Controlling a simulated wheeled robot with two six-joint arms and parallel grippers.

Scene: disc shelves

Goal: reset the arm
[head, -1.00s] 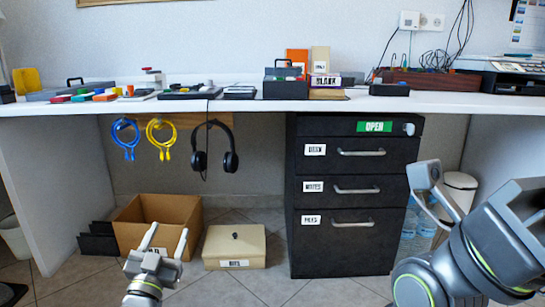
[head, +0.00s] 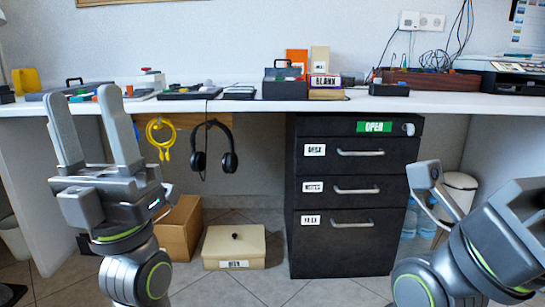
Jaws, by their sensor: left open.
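My left gripper (head: 92,130) is raised at the left of the head view, its two fingers pointing up and spread apart with nothing between them. My right arm comes in at the lower right, in front of the right side of the drawer cabinet's area.
The white desk (head: 440,104) carries several small items. A black drawer cabinet (head: 348,258) stands under it. A yellow cable (head: 160,138) and headphones (head: 230,162) hang below the edge. A cardboard box (head: 180,232) and a beige box (head: 234,247) stand on the floor.

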